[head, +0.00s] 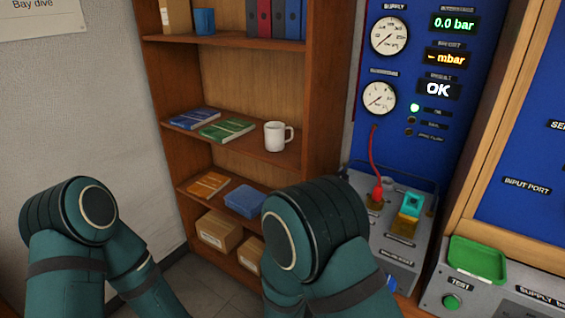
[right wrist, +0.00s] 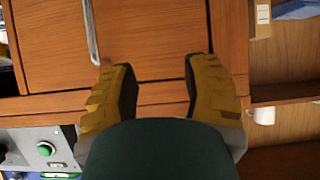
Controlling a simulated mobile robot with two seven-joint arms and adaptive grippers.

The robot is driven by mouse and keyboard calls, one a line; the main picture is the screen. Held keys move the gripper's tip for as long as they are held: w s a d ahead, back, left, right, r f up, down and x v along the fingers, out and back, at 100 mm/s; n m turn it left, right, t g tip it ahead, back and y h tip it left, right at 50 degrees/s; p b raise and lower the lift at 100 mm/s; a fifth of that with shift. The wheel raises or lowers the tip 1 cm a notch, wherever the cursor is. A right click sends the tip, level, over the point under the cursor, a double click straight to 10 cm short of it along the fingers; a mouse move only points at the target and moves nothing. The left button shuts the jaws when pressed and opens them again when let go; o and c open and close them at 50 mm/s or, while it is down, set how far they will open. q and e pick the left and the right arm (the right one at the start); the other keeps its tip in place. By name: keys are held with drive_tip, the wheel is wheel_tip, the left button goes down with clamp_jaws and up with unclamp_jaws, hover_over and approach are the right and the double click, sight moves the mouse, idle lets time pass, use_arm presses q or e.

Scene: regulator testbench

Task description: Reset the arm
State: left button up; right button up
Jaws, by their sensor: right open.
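My right arm (head: 315,240) is folded in the lower middle of the head view, in front of the bookcase. My left arm (head: 80,235) is folded at the lower left. Neither gripper shows in the head view. In the right wrist view my right gripper (right wrist: 160,85) has its two yellow-brown fingers apart, with nothing between them. Beyond the fingers is a wooden cabinet front (right wrist: 155,40) with a metal handle (right wrist: 91,30). My left gripper is out of view.
A wooden bookcase holds a white mug (head: 277,136) and books (head: 227,130). A blue gauge panel (head: 400,150) reads 0.0 bar and OK. Below it is a grey bench unit (head: 400,245) with a red hose (head: 374,160). A green tray (head: 477,260) and green button (head: 452,302) are at the right.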

drive_tip(key=s+d+f+n+g+y, duration=0.1)
drive_tip(key=s+f+n+g+y, duration=0.3)
drive_tip(key=s+f+g+y, duration=0.4)
drive_tip(key=s+y, duration=0.1)
drive_tip(key=s, duration=0.1)
drive_tip(key=shift+s+d+n+y, duration=0.3)
drive_tip(key=shift+s+y, duration=0.1)
drive_tip(key=shift+f, duration=0.1)
idle(1.4)
